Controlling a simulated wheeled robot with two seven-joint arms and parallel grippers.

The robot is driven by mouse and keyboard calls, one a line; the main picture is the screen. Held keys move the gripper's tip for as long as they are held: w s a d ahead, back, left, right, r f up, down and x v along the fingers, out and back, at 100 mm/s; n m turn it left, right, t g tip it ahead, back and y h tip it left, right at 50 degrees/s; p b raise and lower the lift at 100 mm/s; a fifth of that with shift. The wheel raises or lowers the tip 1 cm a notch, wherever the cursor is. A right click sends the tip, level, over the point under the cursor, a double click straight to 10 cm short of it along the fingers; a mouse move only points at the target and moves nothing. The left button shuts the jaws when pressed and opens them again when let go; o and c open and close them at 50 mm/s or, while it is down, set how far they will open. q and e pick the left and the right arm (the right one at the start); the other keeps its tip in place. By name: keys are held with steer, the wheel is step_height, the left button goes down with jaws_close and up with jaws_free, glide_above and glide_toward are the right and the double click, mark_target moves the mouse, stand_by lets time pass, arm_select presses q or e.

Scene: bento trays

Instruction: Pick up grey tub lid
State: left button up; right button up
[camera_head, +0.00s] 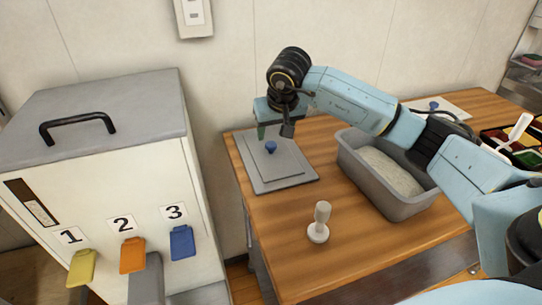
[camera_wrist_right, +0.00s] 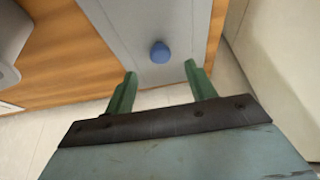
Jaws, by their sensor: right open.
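The grey tub lid (camera_head: 285,169) is a flat grey rectangle with a blue knob (camera_head: 270,147). It lies at the left end of the wooden table, near the wall. My right gripper (camera_head: 274,131) is above the lid, close to the knob. In the right wrist view the lid (camera_wrist_right: 160,20) lies beyond the green fingertips of the gripper (camera_wrist_right: 160,82). The fingers are spread apart with nothing between them, and the knob (camera_wrist_right: 160,52) shows just past them, roughly centred. My left gripper is out of sight.
A grey tub of rice (camera_head: 350,159) stands right of the lid, under my right arm. Another lid with a blue knob (camera_head: 434,106) lies at the back. A numbered dispenser (camera_head: 100,190) stands left of the table.

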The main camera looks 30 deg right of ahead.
mark_target(271, 144)
steer(key=b+x, duration=0.1)
steer(key=x, duration=0.5)
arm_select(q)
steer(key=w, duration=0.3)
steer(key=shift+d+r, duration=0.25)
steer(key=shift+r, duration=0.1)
arm_select(e)
steer(key=shift+r, duration=0.1)
steer(key=c, duration=1.1)
